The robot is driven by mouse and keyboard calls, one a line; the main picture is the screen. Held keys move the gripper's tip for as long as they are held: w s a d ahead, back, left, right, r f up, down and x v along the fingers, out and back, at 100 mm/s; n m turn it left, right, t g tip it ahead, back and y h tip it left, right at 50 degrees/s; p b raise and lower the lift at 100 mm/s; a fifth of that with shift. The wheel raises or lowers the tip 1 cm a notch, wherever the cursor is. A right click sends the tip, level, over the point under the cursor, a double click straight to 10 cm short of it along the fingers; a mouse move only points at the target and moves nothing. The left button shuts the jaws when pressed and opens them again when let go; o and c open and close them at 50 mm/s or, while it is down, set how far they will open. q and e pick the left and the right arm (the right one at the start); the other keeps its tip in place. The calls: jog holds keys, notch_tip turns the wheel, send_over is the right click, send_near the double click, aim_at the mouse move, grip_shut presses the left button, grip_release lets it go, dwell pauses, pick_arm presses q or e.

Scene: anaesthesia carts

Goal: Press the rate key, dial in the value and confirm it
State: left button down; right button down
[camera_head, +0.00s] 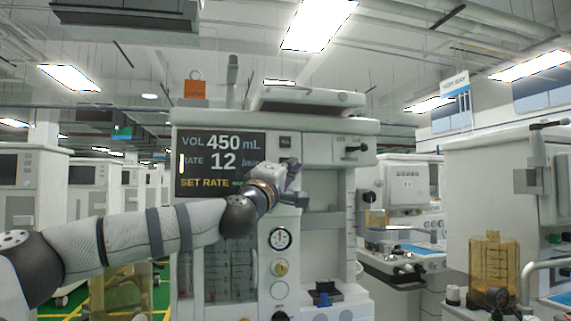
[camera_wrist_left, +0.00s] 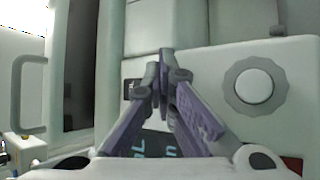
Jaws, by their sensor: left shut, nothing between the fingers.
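The display (camera_head: 221,150) on the machine's front reads VOL 450 mL, RATE 12 and a yellow SET RATE line. Its right edge is partly hidden by my arm. My left gripper (camera_head: 295,183) is in front of the panel just right of the display. In the wrist view the left gripper (camera_wrist_left: 165,55) is shut with nothing between its fingers. A round white dial (camera_wrist_left: 254,86) stands to the right of the fingers, apart from them. A small dark square (camera_wrist_left: 129,89) shows just left of the fingers. Contact with the panel cannot be told. My right gripper is out of view.
A round gauge (camera_head: 280,239) and a yellowish knob (camera_head: 280,268) sit lower on the same machine. Other machines stand on both sides, with an amber canister (camera_head: 493,262) at the right. A grey handle (camera_wrist_left: 30,92) shows at the wrist view's left.

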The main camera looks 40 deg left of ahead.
pick_arm(q)
jog(key=shift+s+d+p, duration=0.3)
jog(key=shift+s+d, duration=0.25)
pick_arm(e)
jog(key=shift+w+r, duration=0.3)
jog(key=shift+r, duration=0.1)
